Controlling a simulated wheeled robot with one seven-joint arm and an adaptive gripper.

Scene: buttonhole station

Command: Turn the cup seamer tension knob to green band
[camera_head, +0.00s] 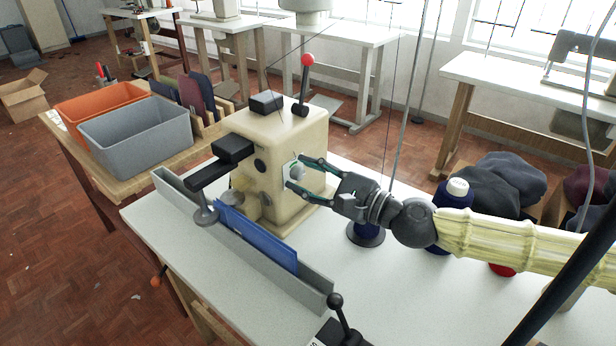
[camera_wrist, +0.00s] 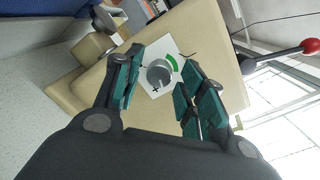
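The cup seamer (camera_head: 284,160) is a cream machine on the white table. Its tension knob (camera_wrist: 159,73) is a round grey dial on a white plate (camera_wrist: 149,52), with a green band (camera_wrist: 171,62) at the dial's upper right in the wrist view. A dark mark shows at the dial's lower left; I cannot tell where its pointer stands. In the head view the knob (camera_head: 296,171) is small, on the machine's right-hand face. My gripper (camera_head: 296,173) faces the knob with its green fingers apart; the fingers (camera_wrist: 155,92) also show in the wrist view, one on each side of the knob, not visibly touching it.
A red-ball lever (camera_head: 307,60) rises from the machine's top. A long metal rail (camera_head: 318,287) with a blue strip (camera_head: 256,238) runs along the table front. A dark blue spool (camera_head: 366,232) and a blue cone (camera_head: 455,195) stand near my arm. A black-knobbed lever (camera_head: 336,301) is at the front.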

